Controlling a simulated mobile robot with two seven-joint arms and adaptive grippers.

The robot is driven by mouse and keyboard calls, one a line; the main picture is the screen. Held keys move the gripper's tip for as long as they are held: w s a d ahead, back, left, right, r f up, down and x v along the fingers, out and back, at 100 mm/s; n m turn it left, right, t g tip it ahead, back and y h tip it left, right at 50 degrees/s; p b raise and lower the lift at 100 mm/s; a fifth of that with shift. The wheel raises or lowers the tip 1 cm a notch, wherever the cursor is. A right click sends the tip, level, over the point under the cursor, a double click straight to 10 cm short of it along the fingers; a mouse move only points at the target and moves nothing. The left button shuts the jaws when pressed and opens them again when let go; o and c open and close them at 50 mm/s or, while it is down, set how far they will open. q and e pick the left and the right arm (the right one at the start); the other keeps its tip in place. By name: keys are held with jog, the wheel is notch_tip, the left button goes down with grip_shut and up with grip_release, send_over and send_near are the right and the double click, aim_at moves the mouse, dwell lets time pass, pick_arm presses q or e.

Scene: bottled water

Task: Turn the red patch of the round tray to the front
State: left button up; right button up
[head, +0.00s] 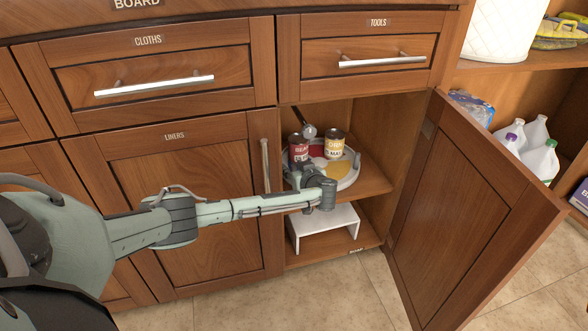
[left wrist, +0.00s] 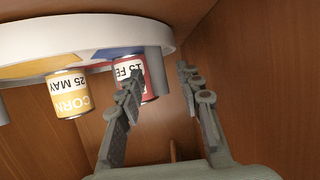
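The round tray (head: 350,180) has a white rim and coloured patches and sits on the cabinet's upper shelf. Its red patch (head: 316,148) shows toward the back, and a yellow patch (head: 338,170) toward the front right. A red can (head: 298,148) and a yellow-labelled can (head: 334,145) stand on it. My left gripper (head: 294,172) is at the tray's front left, fingers apart and empty. In the left wrist view, upside down, the fingers (left wrist: 160,78) are near the red can (left wrist: 150,88) and the tray rim (left wrist: 80,33); contact is unclear. A blue patch also shows there.
The cabinet door (head: 465,215) stands open on the right. A closed door (head: 180,210) is on the left, behind my arm. A white stand (head: 325,223) is on the lower level. A grey round-ended object (head: 309,131) shows behind the cans.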

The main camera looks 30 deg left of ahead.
pick_arm(q)
jog(key=shift+c, duration=0.4)
grip_shut()
jog(key=shift+d, duration=0.2)
